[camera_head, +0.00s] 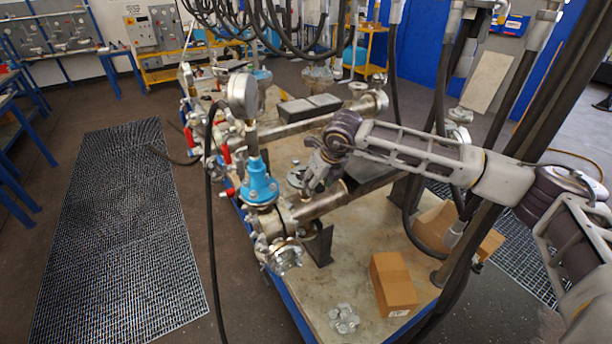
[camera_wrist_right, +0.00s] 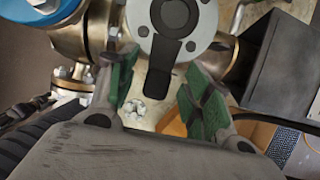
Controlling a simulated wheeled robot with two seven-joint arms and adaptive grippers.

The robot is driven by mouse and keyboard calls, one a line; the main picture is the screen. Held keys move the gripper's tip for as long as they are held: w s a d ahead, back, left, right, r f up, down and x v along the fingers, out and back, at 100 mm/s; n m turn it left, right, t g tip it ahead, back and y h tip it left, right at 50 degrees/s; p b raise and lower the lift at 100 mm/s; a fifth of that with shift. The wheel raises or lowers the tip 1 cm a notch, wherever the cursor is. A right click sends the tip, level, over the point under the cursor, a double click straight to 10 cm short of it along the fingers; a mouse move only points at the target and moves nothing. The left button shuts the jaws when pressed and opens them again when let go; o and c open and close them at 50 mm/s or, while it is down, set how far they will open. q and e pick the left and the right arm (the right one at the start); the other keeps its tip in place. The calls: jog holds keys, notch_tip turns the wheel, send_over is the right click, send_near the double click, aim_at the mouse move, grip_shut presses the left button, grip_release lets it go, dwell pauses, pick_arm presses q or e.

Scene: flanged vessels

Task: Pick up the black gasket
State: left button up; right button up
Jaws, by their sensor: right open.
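The black gasket (camera_wrist_right: 172,45) shows in the right wrist view as a dark disc with a long tab. The disc lies against a round grey flange (camera_wrist_right: 203,22) with bolt holes at the top of the view. My right gripper (camera_wrist_right: 162,92) is open, its two green-padded fingers on either side of the gasket's tab. I cannot tell whether either finger touches it. In the head view my right gripper (camera_head: 312,186) is over the pipework beside the blue valve (camera_head: 259,184), and the gasket cannot be made out there. My left gripper is not in view.
A pipe (camera_head: 335,200) on a dark support runs close below my right gripper. A cardboard box (camera_head: 393,284) and a cluster of small metal parts (camera_head: 344,319) are on the bench top. Black hoses (camera_head: 210,210) hang around the bench. Bare bench top lies between the pipe and box.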

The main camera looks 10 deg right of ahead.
jog(key=shift+c, duration=0.4)
jog(key=c, duration=0.9)
jog(key=shift+r, duration=0.1)
jog(key=shift+r+b, duration=1.1)
jog(key=shift+r, duration=3.8)
